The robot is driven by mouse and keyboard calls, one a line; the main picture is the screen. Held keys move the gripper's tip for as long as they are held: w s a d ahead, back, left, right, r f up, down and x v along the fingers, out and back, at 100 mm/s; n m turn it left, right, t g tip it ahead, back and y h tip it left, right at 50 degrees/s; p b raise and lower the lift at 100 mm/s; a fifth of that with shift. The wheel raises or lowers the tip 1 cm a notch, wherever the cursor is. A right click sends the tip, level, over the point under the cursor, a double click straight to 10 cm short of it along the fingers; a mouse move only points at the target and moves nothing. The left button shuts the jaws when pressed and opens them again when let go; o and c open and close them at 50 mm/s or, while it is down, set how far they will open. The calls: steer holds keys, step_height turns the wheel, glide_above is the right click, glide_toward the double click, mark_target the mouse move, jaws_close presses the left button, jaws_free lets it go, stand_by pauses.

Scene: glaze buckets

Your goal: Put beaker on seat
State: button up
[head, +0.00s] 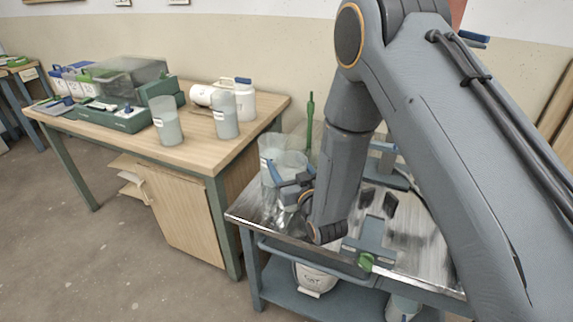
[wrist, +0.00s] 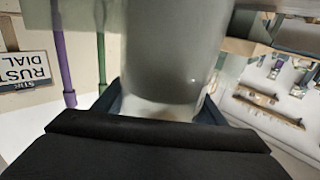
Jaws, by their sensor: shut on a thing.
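A clear beaker (head: 291,160) stands out at the left end of the metal-topped cart (head: 262,222). My gripper (head: 289,187) is shut on this beaker, with blue fingers at its sides. In the wrist view the beaker (wrist: 175,50) fills the middle, between the fingertips (wrist: 163,104). Its lower part in the head view is partly hidden by my gripper, and I cannot tell whether it touches the cart top. A second clear beaker (head: 268,148) is close behind it.
The wooden table (head: 190,152) at left carries two beakers (head: 166,122) (head: 226,116), white jars (head: 243,103), a green tray (head: 115,117) and a clear bin (head: 122,76). A white bucket (head: 315,281) is on the cart's lower shelf. My arm hides much of the cart's right side.

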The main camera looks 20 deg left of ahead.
steer(key=o, duration=1.7)
steer(key=shift+f, duration=0.15)
steer(key=o, duration=0.4)
steer(key=shift+c, duration=0.2)
